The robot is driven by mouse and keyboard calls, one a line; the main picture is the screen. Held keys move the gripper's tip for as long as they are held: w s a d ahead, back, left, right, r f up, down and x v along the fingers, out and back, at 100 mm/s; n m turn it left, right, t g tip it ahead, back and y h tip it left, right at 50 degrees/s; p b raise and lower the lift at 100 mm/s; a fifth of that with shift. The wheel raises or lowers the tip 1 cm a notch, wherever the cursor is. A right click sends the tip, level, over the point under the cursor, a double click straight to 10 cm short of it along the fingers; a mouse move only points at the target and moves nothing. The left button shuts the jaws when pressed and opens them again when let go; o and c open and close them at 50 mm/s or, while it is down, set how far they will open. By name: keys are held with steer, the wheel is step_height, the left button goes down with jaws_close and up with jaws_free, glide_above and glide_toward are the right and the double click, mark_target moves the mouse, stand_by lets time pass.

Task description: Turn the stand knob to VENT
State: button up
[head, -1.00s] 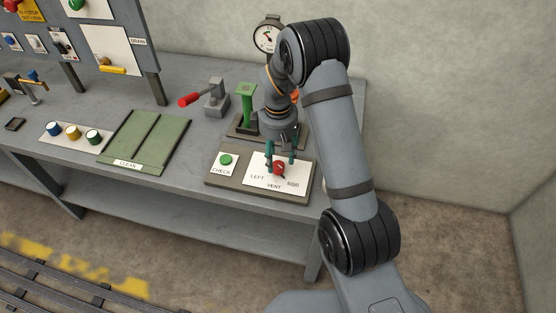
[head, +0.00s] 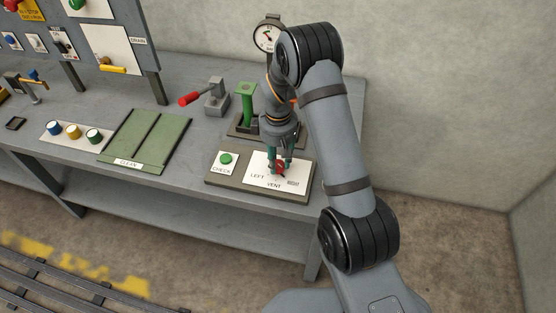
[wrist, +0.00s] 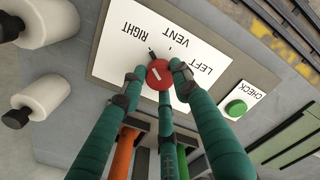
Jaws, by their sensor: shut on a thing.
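The red stand knob (head: 280,168) sits on a white plate (head: 262,169) lettered LEFT, VENT and RIGHT, on a stand at the bench's front. My gripper (head: 279,165) points down over it, its green fingers shut around the knob. In the wrist view, fingertips flank the round red knob (wrist: 160,74), and another finger lies on its near side. A short dark pointer (wrist: 151,53) at the knob's edge points toward the RIGHT side of the VENT mark. The fingers partly hide the knob in the head view.
A green CHECK button (head: 225,159) is left of the knob plate. Behind stand a green post (head: 246,96), a gauge (head: 267,38) and a red-handled lever (head: 191,99). A green CLEAN tray (head: 146,139) lies to the left, with bare bench between.

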steer(key=c, duration=0.4)
steer(key=shift+m+b, duration=0.3)
steer(key=shift+b, duration=0.05)
steer(key=shift+c, duration=0.2)
steer(key=shift+f+m+b, duration=0.15)
steer(key=shift+m+b, duration=0.4)
steer(key=shift+m, duration=0.05)
steer(key=m+b, duration=0.2)
steer(key=m, duration=0.1)
steer(key=shift+w+b, duration=0.1)
steer(key=shift+b, duration=0.2)
steer(key=m+b, duration=0.3)
steer(key=m, duration=0.3)
steer(key=shift+r, duration=0.2)
steer(key=o, duration=1.2)
steer(key=shift+c, duration=0.2)
